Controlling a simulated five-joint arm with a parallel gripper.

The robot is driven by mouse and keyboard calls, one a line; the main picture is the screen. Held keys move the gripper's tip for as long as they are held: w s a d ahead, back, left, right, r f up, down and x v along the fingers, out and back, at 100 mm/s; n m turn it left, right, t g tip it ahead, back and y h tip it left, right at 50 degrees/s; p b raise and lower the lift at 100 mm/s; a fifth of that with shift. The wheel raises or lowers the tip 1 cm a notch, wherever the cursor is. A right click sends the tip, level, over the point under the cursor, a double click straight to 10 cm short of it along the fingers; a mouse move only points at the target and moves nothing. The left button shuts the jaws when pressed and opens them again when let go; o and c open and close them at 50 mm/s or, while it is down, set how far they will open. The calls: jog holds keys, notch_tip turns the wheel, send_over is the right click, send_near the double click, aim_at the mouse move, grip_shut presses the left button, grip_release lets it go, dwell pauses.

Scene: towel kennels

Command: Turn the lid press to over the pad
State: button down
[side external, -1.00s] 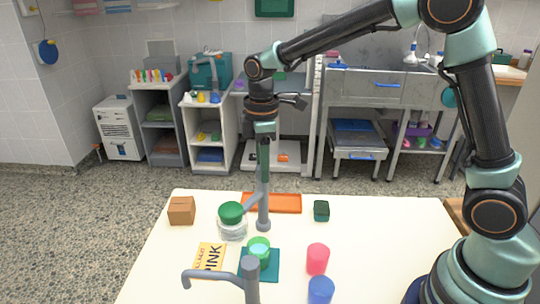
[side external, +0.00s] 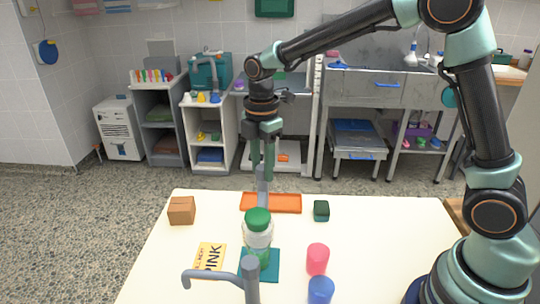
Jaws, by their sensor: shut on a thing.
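The lid press is a grey upright post (side external: 262,190) with a clear, jar-like head (side external: 258,236) topped by a green cap (side external: 257,219). Its head now stands in front of the post, over the teal pad (side external: 271,270). A light green cup on the pad shows only in part below the head. My gripper (side external: 263,178) points straight down, with its two fingers side by side, shut on the top of the press post. The exact contact is small and hard to see.
An orange tray (side external: 285,203) lies behind the press. A brown box (side external: 181,211), a printed yellow card (side external: 209,257), a dark green block (side external: 321,211), a red cup (side external: 318,259) and a blue cup (side external: 321,290) stand around. A grey hooked post (side external: 250,283) rises in front.

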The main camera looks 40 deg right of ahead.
jog(key=shift+c, duration=2.4)
grip_release()
jog(key=shift+r, duration=0.1)
notch_tip(320, 180, up, 12)
jog(key=s+d+f+m+t, duration=0.1)
jog(key=s+d+m+t, duration=0.1)
jog(key=s+d+m, duration=0.2)
jog(key=s+d+f+m+t, duration=0.2)
jog(key=s+d+m+t, duration=0.1)
jog(key=s+m, duration=0.7)
jog(key=d+m, duration=0.1)
jog(key=m, duration=0.3)
jog(key=shift+s+d+t, duration=0.25)
jog(key=shift+s+t, duration=0.05)
